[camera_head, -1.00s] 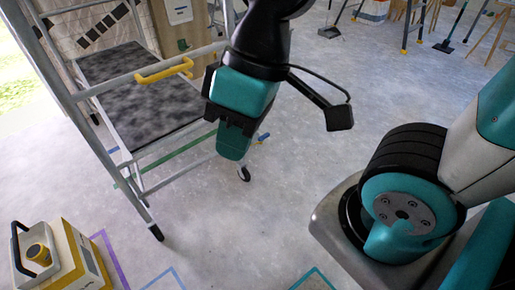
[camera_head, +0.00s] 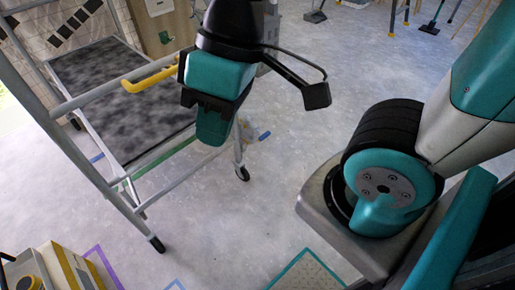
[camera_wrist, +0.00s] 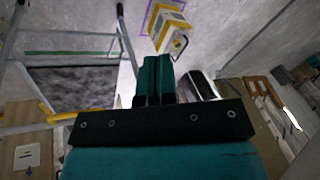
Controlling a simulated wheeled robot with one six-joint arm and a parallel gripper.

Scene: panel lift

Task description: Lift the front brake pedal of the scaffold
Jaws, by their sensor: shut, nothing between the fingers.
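The scaffold (camera_head: 136,207) stands at the left, a grey tube frame with a dark speckled platform (camera_head: 120,85) and a yellow handle (camera_head: 150,77). A small blue pedal-like piece (camera_head: 264,136) shows near the dark caster wheel (camera_head: 243,174) at its right leg. Another blue piece (camera_head: 97,157) shows below the platform at the far left. My gripper (camera_head: 212,130) hangs in front of the scaffold, pointing down, left of the right blue piece and higher in the picture than the wheel. Its teal fingers (camera_wrist: 155,75) are shut and empty in the wrist view. Part of the right leg is hidden behind it.
A yellow and white box (camera_head: 70,268) stands on the floor at the lower left; it also shows in the wrist view (camera_wrist: 168,25). Purple, blue and green tape lines mark the floor. Brooms stand far back.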

